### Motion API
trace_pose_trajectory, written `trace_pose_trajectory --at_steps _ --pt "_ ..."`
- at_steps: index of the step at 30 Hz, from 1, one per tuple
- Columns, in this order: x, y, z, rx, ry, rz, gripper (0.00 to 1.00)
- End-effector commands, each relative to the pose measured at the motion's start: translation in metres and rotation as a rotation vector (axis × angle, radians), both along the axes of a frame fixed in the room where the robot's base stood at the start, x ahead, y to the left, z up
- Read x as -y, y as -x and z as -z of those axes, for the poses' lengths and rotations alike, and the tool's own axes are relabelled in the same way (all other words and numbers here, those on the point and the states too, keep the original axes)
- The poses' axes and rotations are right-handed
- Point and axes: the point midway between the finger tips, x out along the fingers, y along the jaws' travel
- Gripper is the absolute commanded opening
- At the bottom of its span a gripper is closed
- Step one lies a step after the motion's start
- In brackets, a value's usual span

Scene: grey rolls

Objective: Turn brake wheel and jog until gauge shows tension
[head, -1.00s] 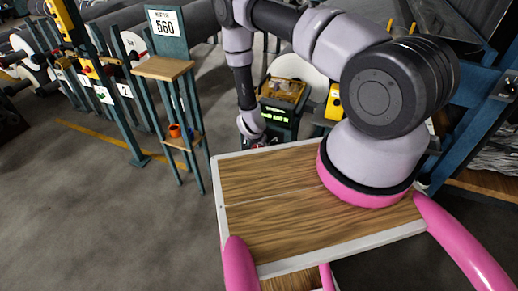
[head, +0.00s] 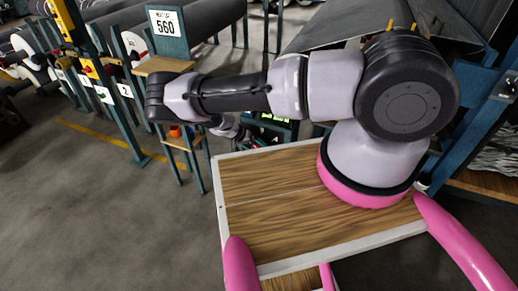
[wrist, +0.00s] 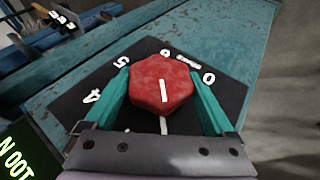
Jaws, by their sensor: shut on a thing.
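The brake wheel is a red six-sided knob (wrist: 160,72) with a white line on its face. It sits on a black dial plate (wrist: 232,96) with white numbers around it, on worn blue metal. In the wrist view my gripper (wrist: 160,84) is shut on the knob, one teal finger on each side. A display with green characters, likely the gauge (head: 277,118), shows in the head view behind my arm and is partly covered. In the head view my arm hides the knob.
A post with a 560 sign (head: 166,23) and a wooden shelf (head: 160,66) stands left of my arm. An orange cup (head: 175,131) is on a lower shelf. Grey rolls (head: 200,25) lie at the back. Open floor (head: 80,210) is at left.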

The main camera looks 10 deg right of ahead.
Motion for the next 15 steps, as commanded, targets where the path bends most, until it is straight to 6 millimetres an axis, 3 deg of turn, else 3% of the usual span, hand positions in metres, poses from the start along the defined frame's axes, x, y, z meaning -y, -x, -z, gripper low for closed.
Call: trace_pose_trajectory --at_steps 15 --pt "-0.0021 -0.0001 0.0021 -0.158 0.213 0.002 0.33"
